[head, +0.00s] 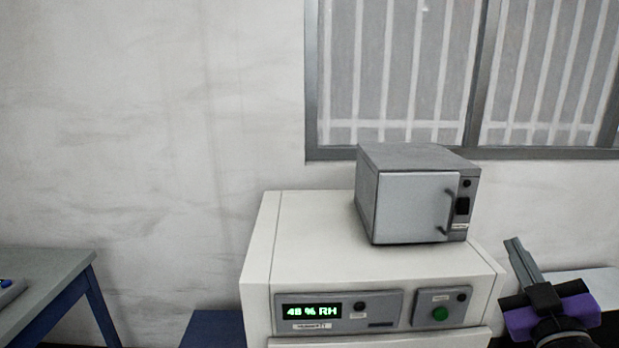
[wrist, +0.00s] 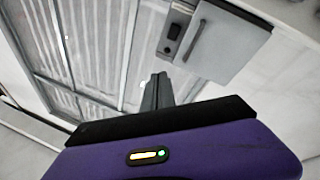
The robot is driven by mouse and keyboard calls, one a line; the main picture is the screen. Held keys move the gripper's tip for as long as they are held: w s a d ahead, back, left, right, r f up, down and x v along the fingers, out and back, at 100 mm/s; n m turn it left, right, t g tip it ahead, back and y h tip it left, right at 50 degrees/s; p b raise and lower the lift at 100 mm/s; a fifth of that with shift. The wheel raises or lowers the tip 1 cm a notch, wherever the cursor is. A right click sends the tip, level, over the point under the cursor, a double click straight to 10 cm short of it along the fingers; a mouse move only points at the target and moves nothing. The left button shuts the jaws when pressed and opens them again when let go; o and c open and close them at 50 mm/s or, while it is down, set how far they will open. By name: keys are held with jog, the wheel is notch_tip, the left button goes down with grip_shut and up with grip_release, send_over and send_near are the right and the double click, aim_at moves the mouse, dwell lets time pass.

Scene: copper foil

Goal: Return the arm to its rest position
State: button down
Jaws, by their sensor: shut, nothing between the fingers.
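My gripper (head: 516,246) shows at the lower right of the head view, with its grey fingers pointing up and slightly left. The fingers are shut together with nothing between them. It is raised to the right of the white cabinet and apart from the grey box on top. In the wrist view my gripper (wrist: 157,78) points toward the barred window, with its purple and black body filling the bottom.
A grey box oven (head: 408,207) with a closed door stands on the white cabinet (head: 310,238). The cabinet front has a green "RH" display (head: 312,311) and a green button (head: 440,313). A blue-legged table (head: 45,270) stands at left. A barred window (head: 395,75) is behind.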

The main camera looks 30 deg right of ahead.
jog(key=s+a+f+m+t+y, duration=0.1)
jog(key=a+f+y, duration=0.2)
jog(key=a+f, duration=0.5)
jog(key=s+a+f+m+t+y, duration=0.1)
jog(key=a+f+y, duration=0.3)
jog(key=a, duration=0.7)
jog(key=s+a+f+n+g+y, duration=0.3)
jog(key=s+a+f+y, duration=0.3)
jog(key=s+a+f, duration=0.5)
jog(key=s+a+n, duration=0.1)
jog(key=s+a, duration=0.1)
jog(key=a, duration=0.1)
jog(key=shift+s+a+y, duration=0.2)
jog(key=shift+a+y, duration=0.05)
jog(key=shift+y, duration=0.15)
